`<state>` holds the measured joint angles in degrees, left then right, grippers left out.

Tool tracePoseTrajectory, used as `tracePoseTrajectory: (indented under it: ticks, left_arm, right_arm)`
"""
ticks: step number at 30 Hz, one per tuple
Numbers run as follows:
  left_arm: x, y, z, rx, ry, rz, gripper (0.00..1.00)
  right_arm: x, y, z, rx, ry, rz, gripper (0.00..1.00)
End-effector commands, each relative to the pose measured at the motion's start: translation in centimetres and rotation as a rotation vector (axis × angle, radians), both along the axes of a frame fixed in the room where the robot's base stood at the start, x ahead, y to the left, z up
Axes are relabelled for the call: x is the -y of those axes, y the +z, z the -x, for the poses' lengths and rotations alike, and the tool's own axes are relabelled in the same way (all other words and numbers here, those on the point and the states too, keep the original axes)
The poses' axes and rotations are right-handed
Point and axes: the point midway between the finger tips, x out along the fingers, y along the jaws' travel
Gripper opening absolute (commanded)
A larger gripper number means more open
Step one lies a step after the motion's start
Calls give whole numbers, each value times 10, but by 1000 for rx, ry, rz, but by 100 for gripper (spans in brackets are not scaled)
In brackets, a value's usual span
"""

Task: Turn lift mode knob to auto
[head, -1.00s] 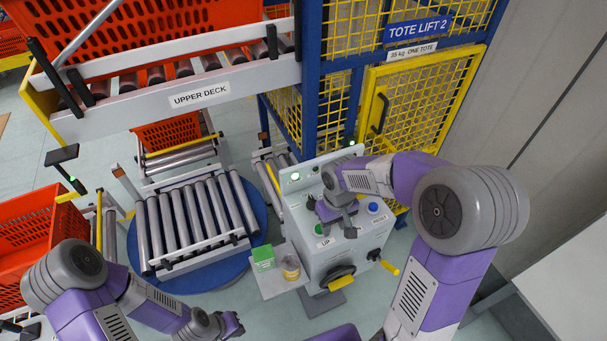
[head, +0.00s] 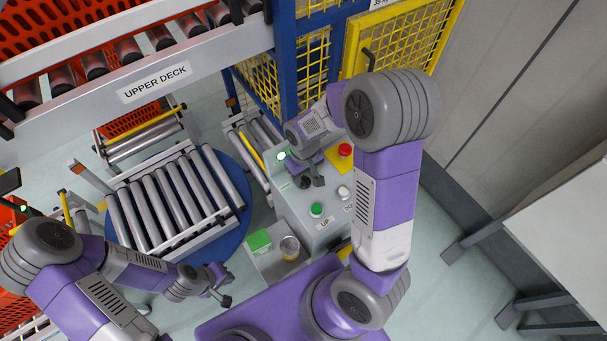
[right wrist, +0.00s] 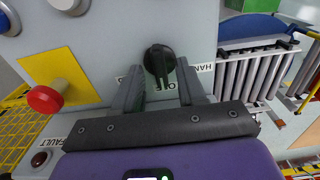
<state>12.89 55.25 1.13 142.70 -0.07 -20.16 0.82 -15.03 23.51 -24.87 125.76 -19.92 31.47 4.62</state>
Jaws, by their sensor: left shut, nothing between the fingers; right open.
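The black lift mode knob (right wrist: 160,60) shows in the right wrist view on the grey control box, with its grip bar roughly upright in the picture. A HAND label (right wrist: 206,67) is at its right. Lettering below it is partly covered by my fingers, and a label at its left is mostly hidden. My right gripper (right wrist: 159,78) is open, with one finger on each side of the knob; I cannot tell whether they touch it. In the head view my right gripper (head: 309,180) is over the control box (head: 295,205) and hides the knob. My left gripper (head: 219,284) is shut and empty.
A red mushroom button (right wrist: 45,98) on a yellow plate is beside the knob. The box also carries a green UP button (head: 316,210) and a white button (head: 343,192). A side shelf holds a green box (head: 259,242) and a jar (head: 290,247). A roller turntable (head: 175,205) stands at left.

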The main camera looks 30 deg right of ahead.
Motion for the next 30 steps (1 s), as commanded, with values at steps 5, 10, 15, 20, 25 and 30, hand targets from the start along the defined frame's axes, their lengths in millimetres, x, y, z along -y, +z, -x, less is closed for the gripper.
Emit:
tracePoseTrajectory:
  ticks: [5, 10, 15, 20, 25, 30]
  left_arm:
    - [0, 0, 0, 0, 0, 0, 0]
    - [0, 0, 0, 0, 0, 0, 0]
    - [0, 0, 0, 0, 0, 0, 0]
    - [0, 0, 0, 0, 0, 0, 0]
    - [0, 0, 0, 0, 0, 0, 0]
    - [0, 0, 0, 0, 0, 0, 0]
  right_arm:
    - [0, -6, 0, 1, -1, 0, 40]
    - [0, -6, 0, 1, -1, 0, 40]
    - [0, -6, 0, 1, -1, 0, 16]
    - [0, -6, 0, 1, -1, 0, 0]
    - [0, -6, 0, 0, -5, 0, 0]
    - [0, -6, 0, 0, -39, 0, 0]
